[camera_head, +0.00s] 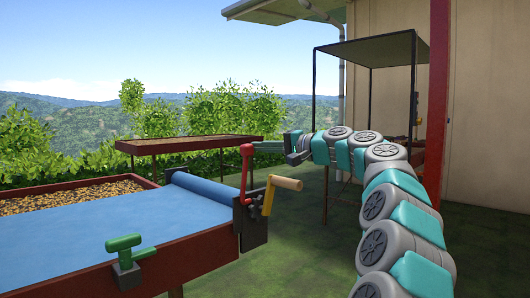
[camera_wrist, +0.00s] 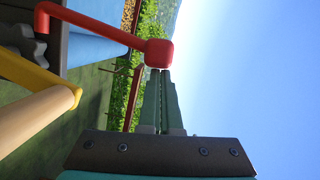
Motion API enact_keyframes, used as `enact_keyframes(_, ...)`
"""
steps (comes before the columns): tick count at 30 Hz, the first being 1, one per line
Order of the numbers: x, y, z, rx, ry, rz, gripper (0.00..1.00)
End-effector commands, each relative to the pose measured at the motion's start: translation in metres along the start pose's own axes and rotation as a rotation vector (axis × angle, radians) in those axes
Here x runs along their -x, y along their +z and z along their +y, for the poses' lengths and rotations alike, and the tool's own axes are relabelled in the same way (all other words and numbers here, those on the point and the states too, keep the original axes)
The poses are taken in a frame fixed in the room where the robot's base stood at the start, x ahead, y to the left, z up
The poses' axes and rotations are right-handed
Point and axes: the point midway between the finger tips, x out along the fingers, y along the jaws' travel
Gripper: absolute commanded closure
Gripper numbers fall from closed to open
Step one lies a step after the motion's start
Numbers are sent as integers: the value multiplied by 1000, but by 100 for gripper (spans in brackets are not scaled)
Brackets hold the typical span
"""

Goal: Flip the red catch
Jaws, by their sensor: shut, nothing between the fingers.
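The red catch (camera_head: 244,172) is a lever with a rounded knob at its upper end. It stands almost upright on a dark bracket at the right end of the blue-covered bed, and it also shows in the wrist view (camera_wrist: 100,26). My gripper (camera_head: 257,147) reaches in from the right at knob height. In the wrist view my gripper (camera_wrist: 160,75) has its green fingers closed together, with nothing between them. Their tips are right at the red knob; I cannot tell whether they touch it.
A yellow crank (camera_head: 268,197) with a pale wooden handle (camera_head: 286,182) sits just right of the catch. A green clamp (camera_head: 125,257) is on the bed's front rail. A blue sheet (camera_head: 90,222) covers part of the beans (camera_head: 75,195). Another raised bed (camera_head: 190,143) stands behind.

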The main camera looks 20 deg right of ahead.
Motion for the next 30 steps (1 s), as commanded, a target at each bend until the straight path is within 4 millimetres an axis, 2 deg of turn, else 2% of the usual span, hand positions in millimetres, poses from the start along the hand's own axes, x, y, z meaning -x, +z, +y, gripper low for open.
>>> enact_keyframes(12,-12,51,-15,320,76,0,100)
enact_keyframes(18,-17,70,-18,442,107,1,100)
enact_keyframes(30,-21,87,-19,554,138,1,100)
